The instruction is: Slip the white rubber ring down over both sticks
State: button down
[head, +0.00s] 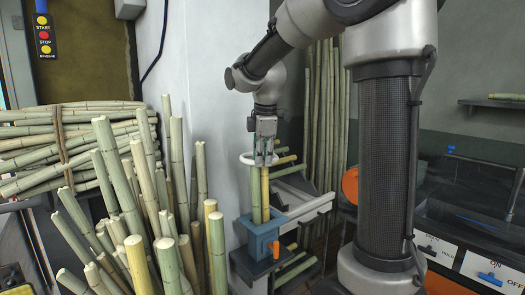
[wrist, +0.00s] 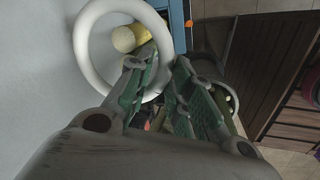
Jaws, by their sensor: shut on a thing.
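The white rubber ring (head: 245,158) is held level by my gripper (head: 265,162), at the tops of two upright sticks, one green (head: 256,195) and one yellow (head: 265,192). The sticks stand close together in a blue holder (head: 262,242). In the wrist view my gripper (wrist: 158,66) is shut on one side of the ring (wrist: 81,50), whose rim passes between the fingers. A pale yellow stick end (wrist: 125,39) shows through the ring opening; the other stick is partly hidden by a finger. I cannot tell whether the ring is around the sticks or just above them.
Several loose canes (head: 120,185) stand left of the holder, some close to it. A tied cane bundle (head: 75,135) lies behind them. A grey-white wall (head: 215,100) is just behind the ring. A white rail (head: 305,210) is right of the holder.

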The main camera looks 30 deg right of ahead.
jog(key=shift+f, duration=2.25)
jog(key=c, duration=0.8)
grip_release()
jog(key=shift+r, duration=4.5)
